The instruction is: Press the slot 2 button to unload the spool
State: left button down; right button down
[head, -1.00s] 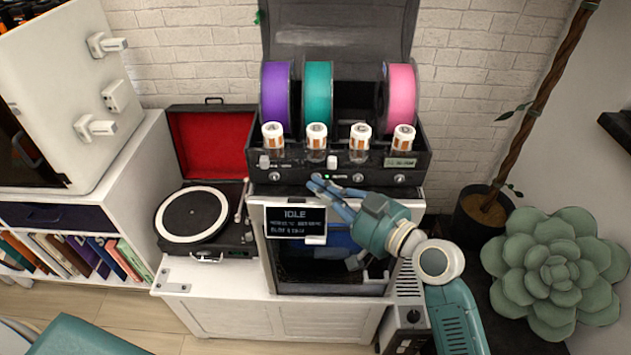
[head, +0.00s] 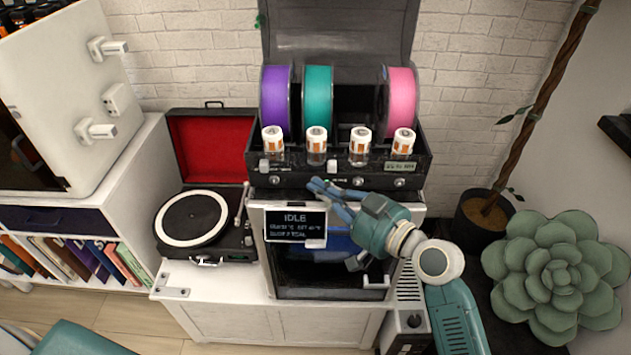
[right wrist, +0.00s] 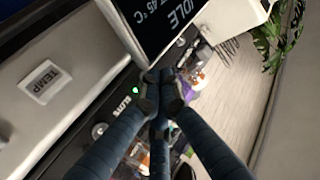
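The black spool box (head: 421,165) stands open on top of the printer. It holds a purple spool (head: 276,100), a teal spool (head: 317,97) second from left, and a pink spool (head: 399,97); the third place looks empty. Round buttons run along its lower front, including the leftmost button (head: 274,181) and the rightmost button (head: 399,183). The second button is hidden behind my fingers in the head view. My right gripper (head: 314,186) is shut and empty, its fingertips close to the box front; contact is unclear. In the right wrist view its tips (right wrist: 163,90) meet near a green light (right wrist: 135,90).
A display (head: 296,222) reading IDLE hangs just below my right fingertips. The printer (head: 330,292) is beneath. A record player (head: 193,218) stands left; a large succulent (head: 555,270) and a potted trunk (head: 484,213) stand right.

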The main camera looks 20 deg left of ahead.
jog(key=shift+w, duration=0.1)
dwell(0.5)
jog(key=shift+w+a+b, duration=0.1)
jog(key=shift+w+b, duration=0.25)
jog(key=shift+s, duration=0.45)
jog(key=shift+s+d+p, duration=0.3)
jog(key=shift+s, duration=0.65)
jog(key=shift+s+d+p, duration=0.35)
jog(key=shift+s, duration=0.55)
jog(key=shift+s+d+p, duration=0.3)
jog(key=shift+s, duration=0.75)
jog(key=shift+f, duration=0.1)
